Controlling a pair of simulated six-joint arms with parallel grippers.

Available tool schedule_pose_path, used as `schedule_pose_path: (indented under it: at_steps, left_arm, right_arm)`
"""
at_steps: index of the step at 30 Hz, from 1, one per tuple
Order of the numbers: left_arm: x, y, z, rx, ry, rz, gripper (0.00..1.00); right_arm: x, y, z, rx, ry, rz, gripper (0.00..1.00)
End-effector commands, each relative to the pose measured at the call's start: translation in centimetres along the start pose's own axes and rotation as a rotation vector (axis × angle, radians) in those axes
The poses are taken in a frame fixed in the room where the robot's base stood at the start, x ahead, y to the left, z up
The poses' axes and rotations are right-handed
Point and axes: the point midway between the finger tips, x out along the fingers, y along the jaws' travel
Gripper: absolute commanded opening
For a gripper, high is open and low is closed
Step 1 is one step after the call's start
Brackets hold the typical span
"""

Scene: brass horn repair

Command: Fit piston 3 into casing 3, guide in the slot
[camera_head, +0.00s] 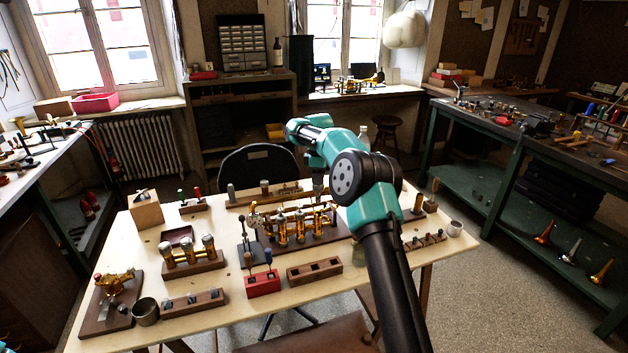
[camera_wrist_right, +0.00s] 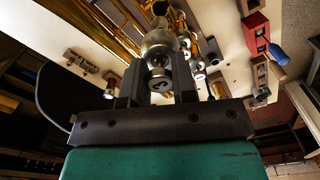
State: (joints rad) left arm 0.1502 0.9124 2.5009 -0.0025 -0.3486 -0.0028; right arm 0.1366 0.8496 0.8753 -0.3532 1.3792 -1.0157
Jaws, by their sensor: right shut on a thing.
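The brass horn's valve block (camera_head: 300,228) lies on a wooden board in the middle of the table, with several upright casings side by side. My right gripper (camera_head: 318,188) reaches down over the right end of this block; my arm partly covers it. In the right wrist view, my right gripper (camera_wrist_right: 159,72) is shut on a silvery piston (camera_wrist_right: 159,82), its round end facing the camera. A silvery round part and brass tubes show just beyond the jaws. I cannot tell whether the piston is inside casing 3 or above it. The guide and slot are not discernible. My left gripper is out of view.
A second set of brass valves (camera_head: 190,255) stands on a board to the left. A red block (camera_head: 262,284) and a wooden holed rack (camera_head: 314,270) are in front. A metal cup (camera_head: 146,311) stands at the front left. Bare tabletop shows between the stands.

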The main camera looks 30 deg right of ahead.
Motion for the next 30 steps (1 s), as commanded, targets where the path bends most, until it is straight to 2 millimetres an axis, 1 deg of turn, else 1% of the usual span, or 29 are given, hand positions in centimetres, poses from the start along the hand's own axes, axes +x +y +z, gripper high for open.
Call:
schedule_pose_path:
  at_steps: [11,24,30]
  left_arm:
    - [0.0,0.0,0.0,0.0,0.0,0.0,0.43]
    - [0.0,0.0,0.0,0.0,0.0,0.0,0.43]
    - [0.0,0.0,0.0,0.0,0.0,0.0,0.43]
  right_arm:
    - [0.3,0.0,0.0,0.002,0.0,0.0,0.0]
    - [3.0,0.0,0.0,0.003,0.0,0.0,0.0]
    - [3.7,0.0,0.0,0.003,0.0,0.0,0.0]
